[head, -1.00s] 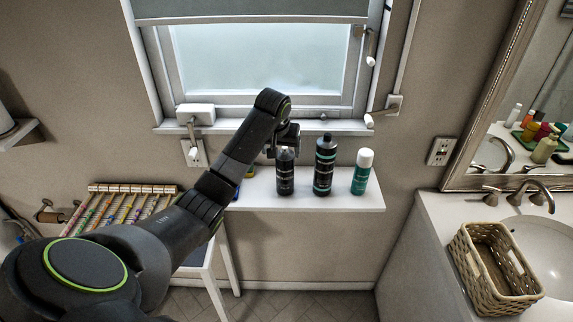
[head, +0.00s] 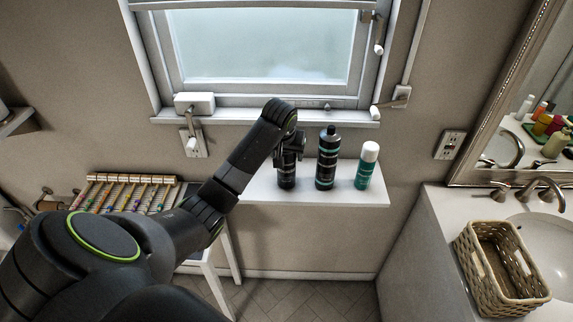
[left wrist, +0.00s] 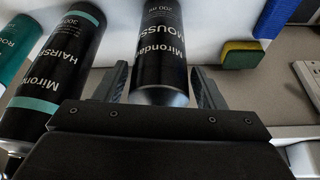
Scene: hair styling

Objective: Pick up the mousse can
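The mousse can (head: 287,181) is dark and slim and stands upright at the left of the cans on the white shelf (head: 350,200). In the left wrist view the can (left wrist: 160,50), lettered "MOUSSE", lies between the two fingers. My left gripper (head: 289,158) is at its upper part, open, with small gaps seeming to show on both sides. The gripper hides the can's top in the head view. My right gripper is not in view.
A taller dark hairspray bottle with teal bands (head: 327,165) stands close to the right of the mousse can. A teal can with a white cap (head: 366,170) stands farther right. A yellow and green sponge (left wrist: 242,54) shows in the left wrist view. The window sill (head: 345,116) is above.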

